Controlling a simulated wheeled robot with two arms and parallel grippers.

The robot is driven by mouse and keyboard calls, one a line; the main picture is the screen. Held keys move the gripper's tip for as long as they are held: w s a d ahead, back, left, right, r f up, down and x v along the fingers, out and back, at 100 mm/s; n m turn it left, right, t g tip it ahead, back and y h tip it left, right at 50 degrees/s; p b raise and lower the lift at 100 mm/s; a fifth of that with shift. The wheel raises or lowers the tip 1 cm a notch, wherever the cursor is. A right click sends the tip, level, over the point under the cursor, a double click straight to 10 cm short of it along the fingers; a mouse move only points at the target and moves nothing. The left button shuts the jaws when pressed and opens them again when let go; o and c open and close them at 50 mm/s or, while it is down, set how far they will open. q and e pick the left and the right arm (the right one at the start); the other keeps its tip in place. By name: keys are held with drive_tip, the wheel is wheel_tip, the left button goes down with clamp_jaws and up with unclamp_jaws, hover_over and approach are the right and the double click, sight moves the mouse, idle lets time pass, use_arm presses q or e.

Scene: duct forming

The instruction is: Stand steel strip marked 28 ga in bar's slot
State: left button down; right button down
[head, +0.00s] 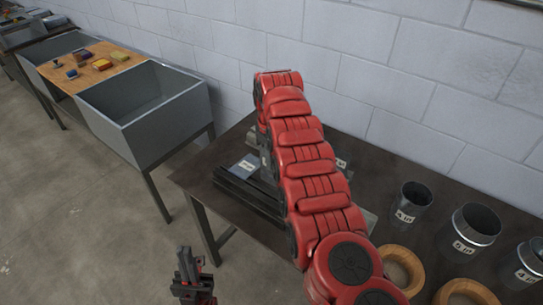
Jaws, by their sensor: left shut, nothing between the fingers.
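A dark slotted bar (247,192) lies on the dark table, partly covered by my right arm. A grey steel piece with a pale label (249,164) lies just behind the bar; its marking is too small to read. Another pale label (342,163) shows to the right of my arm, its piece mostly hidden. I cannot tell which strip is marked 28 ga. My right arm reaches across the table, and its gripper is hidden behind the red links. My left gripper (186,262) is shut and empty, low in front of the table, apart from the bar.
Cups marked with sizes (411,203) and wooden rings (400,268) stand on the table's right side. A grey sink-like bin (145,105) and a wooden board (92,67) with small items are at the left. A block wall (390,60) closes the back.

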sight(272, 181)
drive_tip(key=shift+w+d+f+b, duration=0.1)
drive_tip(key=shift+f+b, duration=1.4)
drive_tip(key=shift+f, duration=3.2)
drive_tip(key=c, duration=1)
unclamp_jaws()
